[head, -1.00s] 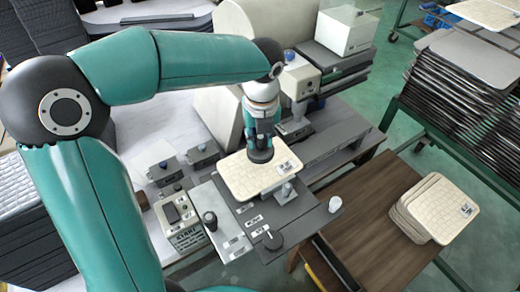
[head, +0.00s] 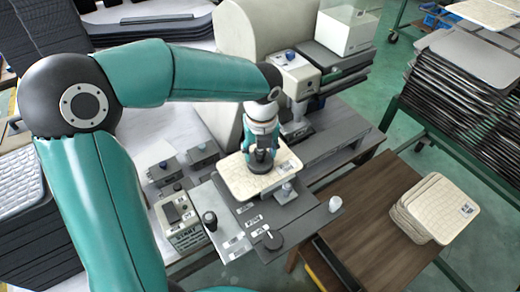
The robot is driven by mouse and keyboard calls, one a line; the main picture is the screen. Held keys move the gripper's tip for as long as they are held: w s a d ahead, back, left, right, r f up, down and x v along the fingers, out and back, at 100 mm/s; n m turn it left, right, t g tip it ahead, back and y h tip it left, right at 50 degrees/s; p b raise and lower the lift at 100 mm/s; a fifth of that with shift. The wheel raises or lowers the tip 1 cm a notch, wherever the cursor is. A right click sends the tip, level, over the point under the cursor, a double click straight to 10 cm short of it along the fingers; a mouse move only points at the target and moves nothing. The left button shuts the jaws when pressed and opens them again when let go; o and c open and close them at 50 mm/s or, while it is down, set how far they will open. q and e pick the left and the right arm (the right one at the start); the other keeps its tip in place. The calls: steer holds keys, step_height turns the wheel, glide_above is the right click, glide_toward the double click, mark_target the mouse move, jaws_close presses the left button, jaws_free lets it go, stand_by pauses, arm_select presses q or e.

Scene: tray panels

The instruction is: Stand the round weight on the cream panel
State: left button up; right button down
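The cream panel (head: 241,184) lies flat on the grey fixture at the middle of the head view, with a small printed label near its right corner. The dark round weight (head: 260,166) is at the panel's far part, under my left gripper (head: 262,155). The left gripper points down and its fingers are closed around the weight's upper part. The weight looks upright and at or very close to the panel's surface; whether it bears on it I cannot tell. My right gripper is not in view.
A grey fixture plate (head: 222,224) with knobs carries the panel. A control box (head: 183,221) stands left of it. More cream panels (head: 440,205) are stacked on the brown table (head: 365,235). A grey machine stands behind.

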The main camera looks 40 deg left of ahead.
mark_target(261, 154)
arm_select(q)
step_height(261, 154, up, 12)
steer(key=s+d, duration=0.1)
stand_by(0.7)
stand_by(0.4)
